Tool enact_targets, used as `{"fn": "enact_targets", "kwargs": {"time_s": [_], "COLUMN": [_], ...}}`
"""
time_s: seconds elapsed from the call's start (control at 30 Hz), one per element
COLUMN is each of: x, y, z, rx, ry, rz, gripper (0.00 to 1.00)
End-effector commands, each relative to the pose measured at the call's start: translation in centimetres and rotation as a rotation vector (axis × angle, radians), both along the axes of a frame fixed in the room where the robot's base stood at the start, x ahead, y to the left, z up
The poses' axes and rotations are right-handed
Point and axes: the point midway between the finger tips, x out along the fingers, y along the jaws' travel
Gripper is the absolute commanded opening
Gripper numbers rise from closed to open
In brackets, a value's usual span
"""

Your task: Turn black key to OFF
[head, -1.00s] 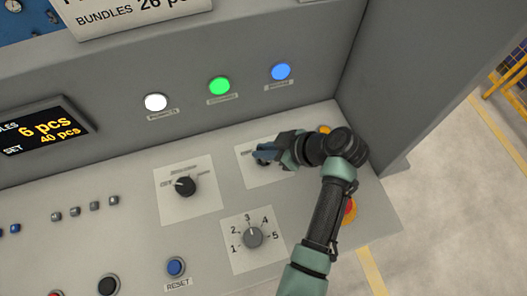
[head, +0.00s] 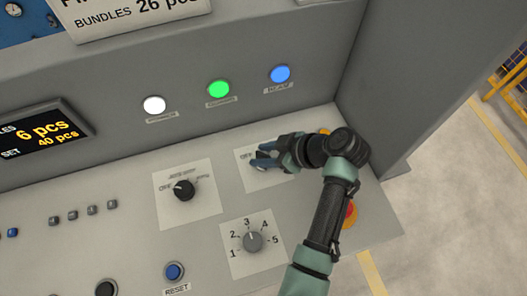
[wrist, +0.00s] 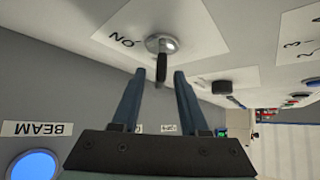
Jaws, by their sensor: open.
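The black key (wrist: 163,62) sticks out of a round silver lock (wrist: 160,43) on a white plate in the wrist view. The plate's ON label (wrist: 124,40) appears upside down beside the lock. In the head view the plate's OFF label (head: 246,156) shows to the left of my gripper (head: 261,155); the key there is mostly hidden by the fingers. In the wrist view my gripper (wrist: 160,75) is open, with its two blue fingertips on either side of the key's outer end and visible gaps on both sides.
A black selector knob (head: 183,190) sits on the plate to the left. A numbered grey dial (head: 252,242) lies below. A red emergency button (head: 350,210) is right of my forearm. The panel's back wall carries white, green and blue (head: 280,74) lights.

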Motion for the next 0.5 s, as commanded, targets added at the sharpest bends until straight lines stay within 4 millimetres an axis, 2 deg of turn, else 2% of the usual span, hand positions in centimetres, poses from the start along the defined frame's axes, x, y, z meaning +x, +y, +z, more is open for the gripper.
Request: {"fn": "enact_targets", "kwargs": {"time_s": [0.17, 0.27, 0.5], "x": [-0.1, -0.4, -2.1], "y": [-0.4, -1.3, -4.7], "z": [0.4, 1.3, 5.0], "rx": [0.001, 0.000, -0.002], "ry": [-0.003, -0.005, -0.006], "rz": [-0.002, -0.004, -0.005], "gripper": [0.44, 0.44, 0.44]}}
